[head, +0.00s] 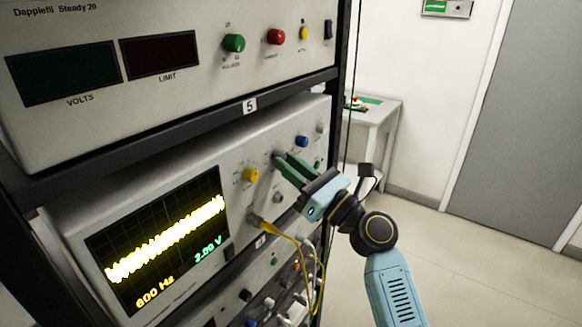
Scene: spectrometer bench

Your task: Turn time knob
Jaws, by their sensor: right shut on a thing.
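The oscilloscope (235,143) sits in the rack, its lit screen (160,240) showing a yellow wave, "600 Hz" and "2.00 V". Its panel has a yellow knob (250,174), a blue knob (301,141) and small grey knobs (278,197). My right gripper (279,159) reaches in from the right, its green fingers shut on a knob between the yellow and blue ones. The fingers mostly hide this knob. I cannot read the knob labels, so which one is the time knob does not show. My left gripper is not in view.
A power supply (190,85) with dark VOLTS and LIMIT displays stands on the shelf above. Yellow cables (300,243) hang from the oscilloscope's lower panel, below my right gripper. Another panel lies under it. A small table (375,117) stands behind; the floor at right is clear.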

